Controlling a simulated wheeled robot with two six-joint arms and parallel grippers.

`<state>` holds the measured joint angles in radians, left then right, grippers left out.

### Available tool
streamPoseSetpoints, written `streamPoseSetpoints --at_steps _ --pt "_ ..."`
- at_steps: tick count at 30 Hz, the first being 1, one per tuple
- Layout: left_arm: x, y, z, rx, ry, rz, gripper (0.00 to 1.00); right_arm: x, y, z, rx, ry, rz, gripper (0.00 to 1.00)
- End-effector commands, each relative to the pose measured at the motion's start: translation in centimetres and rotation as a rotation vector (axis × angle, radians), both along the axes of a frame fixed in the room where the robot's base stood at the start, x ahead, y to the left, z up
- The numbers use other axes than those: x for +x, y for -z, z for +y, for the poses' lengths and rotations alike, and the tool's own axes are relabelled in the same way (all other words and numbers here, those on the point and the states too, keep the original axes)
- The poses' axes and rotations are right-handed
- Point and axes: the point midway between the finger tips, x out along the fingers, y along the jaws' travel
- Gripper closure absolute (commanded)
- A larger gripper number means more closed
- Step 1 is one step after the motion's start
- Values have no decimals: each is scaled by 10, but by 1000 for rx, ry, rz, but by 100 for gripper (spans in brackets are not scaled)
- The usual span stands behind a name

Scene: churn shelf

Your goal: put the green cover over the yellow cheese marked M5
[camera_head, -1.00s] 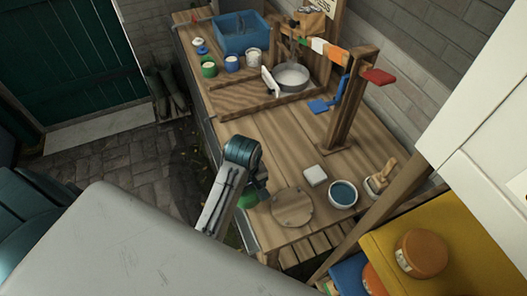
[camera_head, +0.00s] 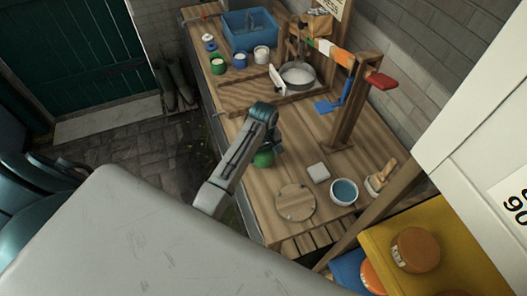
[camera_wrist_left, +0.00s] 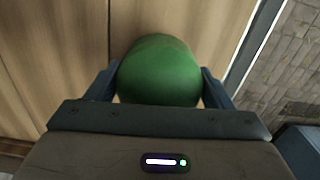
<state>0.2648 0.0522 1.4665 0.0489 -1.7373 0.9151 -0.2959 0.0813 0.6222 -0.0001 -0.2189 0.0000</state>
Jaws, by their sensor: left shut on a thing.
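The green cover (camera_head: 264,158) is a smooth rounded dome in my left gripper, over the near-left edge of the wooden bench (camera_head: 272,185). In the left wrist view the green cover (camera_wrist_left: 160,72) fills the space between the two blue-grey fingers of my left gripper (camera_wrist_left: 162,78), which is shut on it. In the head view the forearm and wrist partly hide it. I cannot make out a yellow cheese marked M5. An orange round piece (camera_head: 415,250) sits on the yellow crate at lower right; no mark on it is readable. My right gripper is not in view.
A round wooden board (camera_head: 295,202), white block (camera_head: 318,172), blue-filled bowl (camera_head: 344,191) and wooden-handled tool (camera_head: 380,177) lie on the near bench. A wooden post frame (camera_head: 345,110) stands behind.

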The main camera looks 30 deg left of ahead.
Motion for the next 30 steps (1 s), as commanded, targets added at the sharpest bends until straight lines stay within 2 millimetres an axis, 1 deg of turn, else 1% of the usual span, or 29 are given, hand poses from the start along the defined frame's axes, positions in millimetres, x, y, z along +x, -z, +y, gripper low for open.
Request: streamPoseSetpoints --at_steps 1,5,15,16,17,18,19,26,30 --pt "1 2 0 0 0 1 48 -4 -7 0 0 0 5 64" --pt "1 11 0 0 0 -3 48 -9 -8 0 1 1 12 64" --pt "1 15 0 0 0 -3 48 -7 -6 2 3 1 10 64" --pt "1 15 0 0 0 -3 22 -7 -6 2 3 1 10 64" --pt "1 15 0 0 0 -3 16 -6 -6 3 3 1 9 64" --pt "1 15 0 0 0 -3 8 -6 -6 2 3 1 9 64" --pt "1 15 0 0 0 -3 4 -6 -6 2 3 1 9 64" --pt "1 15 0 0 0 -3 4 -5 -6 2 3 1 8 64" --pt "1 10 0 1 0 -4 4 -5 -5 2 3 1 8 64"
